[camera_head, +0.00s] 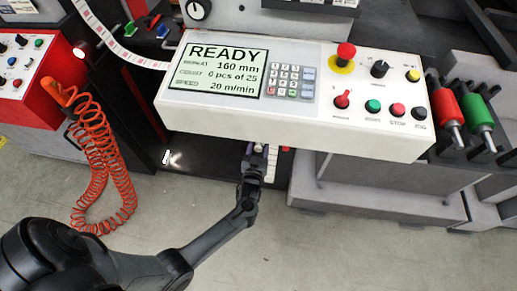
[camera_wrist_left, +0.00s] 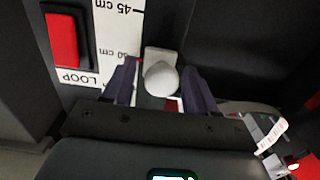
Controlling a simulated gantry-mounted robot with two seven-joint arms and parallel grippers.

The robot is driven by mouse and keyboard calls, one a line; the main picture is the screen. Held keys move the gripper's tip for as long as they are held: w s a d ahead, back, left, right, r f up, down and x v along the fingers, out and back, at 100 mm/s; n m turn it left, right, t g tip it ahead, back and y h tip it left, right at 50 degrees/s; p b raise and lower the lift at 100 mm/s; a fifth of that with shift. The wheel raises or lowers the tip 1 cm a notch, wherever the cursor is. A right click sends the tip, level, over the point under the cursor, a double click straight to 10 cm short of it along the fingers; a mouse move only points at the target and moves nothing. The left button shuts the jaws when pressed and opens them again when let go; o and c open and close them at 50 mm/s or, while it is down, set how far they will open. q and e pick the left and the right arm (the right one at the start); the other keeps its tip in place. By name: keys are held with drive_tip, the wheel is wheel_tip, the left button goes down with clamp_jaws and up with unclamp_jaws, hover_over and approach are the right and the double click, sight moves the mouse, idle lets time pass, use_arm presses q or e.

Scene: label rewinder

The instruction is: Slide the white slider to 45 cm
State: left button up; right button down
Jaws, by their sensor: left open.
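The white slider (camera_wrist_left: 161,79) has a round knob on a pale square base, seen in the left wrist view beside a white scale strip (camera_wrist_left: 119,25). The strip reads 45 cm near the top; a lower mark, partly hidden by a finger, lies about level with the slider. My left gripper (camera_wrist_left: 160,88) is open, one dark finger on each side of the knob; I cannot tell whether either touches it. In the head view, my left gripper (camera_head: 254,157) is under the front edge of the control panel, which hides much of this area. My right gripper is not in view.
The white control panel (camera_head: 300,135) with a READY screen overhangs the work area. A red rocker switch (camera_wrist_left: 62,40) sits left of the scale, above the word LOOP. A coiled orange hose (camera_head: 100,165) hangs at the left; red and green rollers (camera_head: 462,112) are at the right.

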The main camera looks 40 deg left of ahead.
use_arm(q)
drive_tip(key=shift+a, duration=0.15)
clamp_jaws()
wheel_tip(320, 180, down, 5)
drive_tip(key=b, duration=0.3)
drive_tip(key=shift+b, duration=0.3)
drive_tip(key=shift+c, duration=0.6)
unclamp_jaws()
drive_tip(key=shift+o, duration=0.6)
drive_tip(key=shift+s, duration=0.1)
